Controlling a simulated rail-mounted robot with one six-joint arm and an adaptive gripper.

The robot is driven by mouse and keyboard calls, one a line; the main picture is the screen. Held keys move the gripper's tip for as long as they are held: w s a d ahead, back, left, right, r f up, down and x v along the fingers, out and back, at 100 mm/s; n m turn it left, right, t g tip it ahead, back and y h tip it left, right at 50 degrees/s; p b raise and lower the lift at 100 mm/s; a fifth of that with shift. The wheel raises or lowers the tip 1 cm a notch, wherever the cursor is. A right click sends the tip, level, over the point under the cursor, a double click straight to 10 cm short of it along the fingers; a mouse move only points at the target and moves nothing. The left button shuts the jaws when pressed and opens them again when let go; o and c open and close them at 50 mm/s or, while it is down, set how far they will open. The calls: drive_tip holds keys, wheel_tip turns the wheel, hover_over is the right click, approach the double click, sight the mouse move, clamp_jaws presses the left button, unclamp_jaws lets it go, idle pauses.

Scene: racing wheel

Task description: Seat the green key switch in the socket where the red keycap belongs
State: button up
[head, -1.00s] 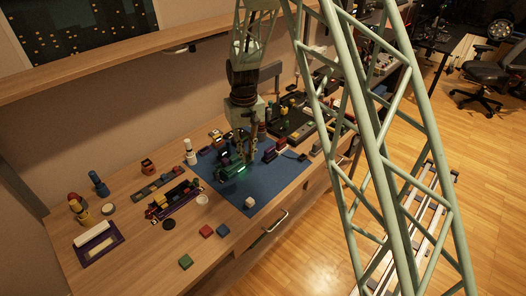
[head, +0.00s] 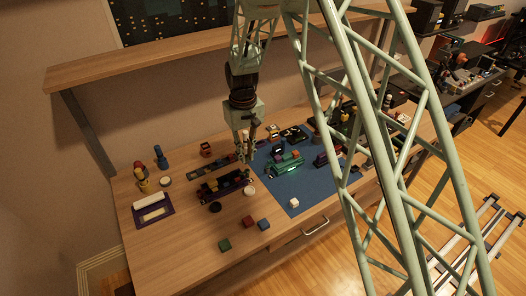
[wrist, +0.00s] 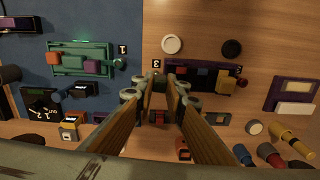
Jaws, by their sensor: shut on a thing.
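My gripper (head: 247,158) hangs low over the workbench in the head view, near the right end of a dark purple tray (head: 222,186). In the wrist view its fingers (wrist: 163,82) are close together near the left end of the same tray (wrist: 200,76). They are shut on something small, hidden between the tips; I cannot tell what. The tray carries several small blocks and bears a label 3 by its left end. A green block tray (head: 285,165) labelled 1 lies on the blue mat. I cannot make out the green key switch or the red keycap's socket.
A block strip (head: 203,171) lies behind the purple tray. A white disc (head: 249,191) and a black disc (head: 215,207) lie in front. Green (head: 225,245), blue (head: 248,220) and red (head: 263,224) cubes are near the front edge. The blue mat (head: 312,192) has free room.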

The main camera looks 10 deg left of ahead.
drive_tip(key=shift+n, duration=0.4)
drive_tip(key=shift+s+a+r+p, duration=0.15)
drive_tip(key=shift+s+a, duration=0.35)
drive_tip(key=shift+a, duration=0.7)
drive_tip(key=shift+s+a+f+p, duration=0.1)
drive_tip(key=shift+s+a+p, duration=0.25)
drive_tip(key=shift+a, duration=0.8)
drive_tip(key=shift+s+b, duration=0.15)
drive_tip(key=shift+b, duration=0.15)
drive_tip(key=shift+f+b, duration=1.5)
drive_tip(key=shift+f, duration=1.3)
drive_tip(key=shift+f+b, duration=0.95)
drive_tip(key=shift+f, duration=0.25)
drive_tip(key=o, duration=0.8)
drive_tip(key=shift+c, duration=0.2)
drive_tip(key=shift+r, duration=0.2)
